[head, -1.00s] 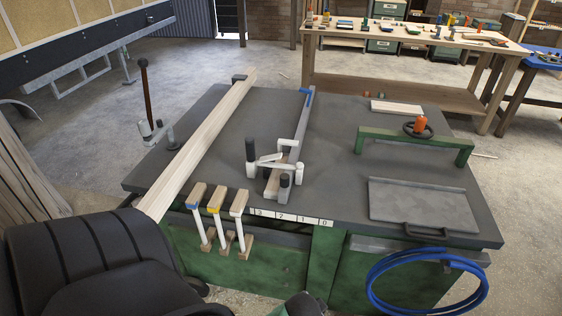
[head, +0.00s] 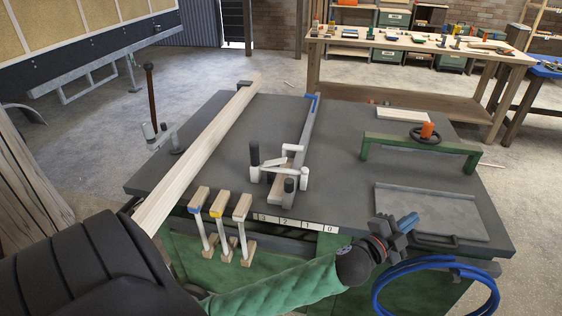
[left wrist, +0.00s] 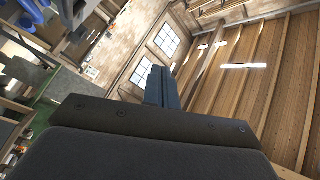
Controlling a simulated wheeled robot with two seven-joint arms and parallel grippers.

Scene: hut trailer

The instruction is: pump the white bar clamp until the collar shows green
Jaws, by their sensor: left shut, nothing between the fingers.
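A clamp with white arms and dark upright grips (head: 278,170) lies on the dark worktop. Its long grey bar (head: 308,125) runs away to a blue end. I see no green collar on it; details are too small to tell. My left gripper (head: 408,222), on a green-sleeved arm, is over the table's front edge, right of the clamp and apart from it. Its blue fingers are shut and empty. In the left wrist view the closed fingers (left wrist: 162,88) point up toward windows and roof, with no clamp in sight. My right gripper is not in view.
Three wood-ended white posts (head: 220,225) stand at the front edge, left of a numbered strip (head: 290,221). A long plank (head: 200,150) lies left. A green frame (head: 420,148), a grey tray (head: 430,212) and blue hose (head: 435,262) are right.

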